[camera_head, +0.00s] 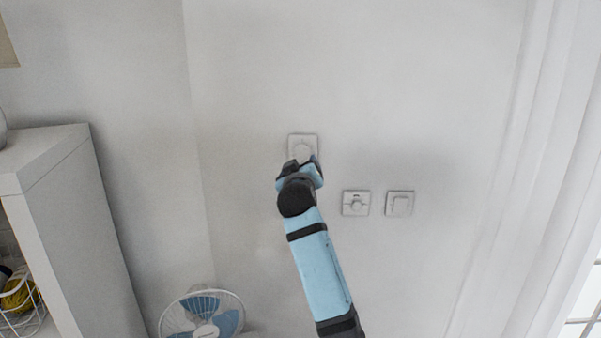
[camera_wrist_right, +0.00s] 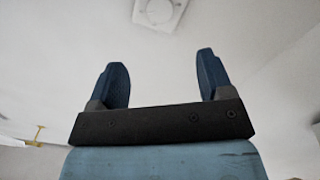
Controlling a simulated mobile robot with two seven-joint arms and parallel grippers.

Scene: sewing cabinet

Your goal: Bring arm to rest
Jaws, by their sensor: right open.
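My right arm (camera_head: 321,262) reaches up from the lower middle of the head view toward the wall. My left gripper is in neither view.
Two more wall plates, one with a knob (camera_head: 355,203) and one with a flat switch (camera_head: 399,203), sit to the lower right. A white cabinet (camera_head: 75,230) stands at left, with a blue-bladed fan (camera_head: 203,316) beside it. A white frame (camera_head: 520,170) runs along the right.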

